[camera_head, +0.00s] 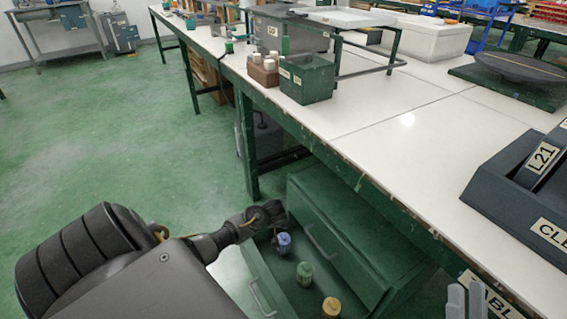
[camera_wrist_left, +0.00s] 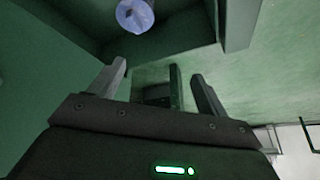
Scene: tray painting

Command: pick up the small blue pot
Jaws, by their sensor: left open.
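The small blue pot (camera_head: 283,243) stands in an open green drawer (camera_head: 250,262), at the drawer's far left end. It also shows at the top of the left wrist view (camera_wrist_left: 135,14), ahead of the fingertips and apart from them. My left gripper (camera_wrist_left: 160,78) is open with nothing between its fingers. In the head view, my left arm reaches over the drawer and its end is just above and left of the blue pot; its fingers are hidden there. My right gripper (camera_head: 467,297) shows at the bottom right, partly cut off; its opening is unclear.
A green pot (camera_head: 304,274) and a yellow pot (camera_head: 331,308) stand in the same drawer, nearer. The drawer walls and the white worktable's edge (camera_head: 352,168) are close. A dark bin labelled L21 (camera_head: 495,185) stands on the table. The floor at left is clear.

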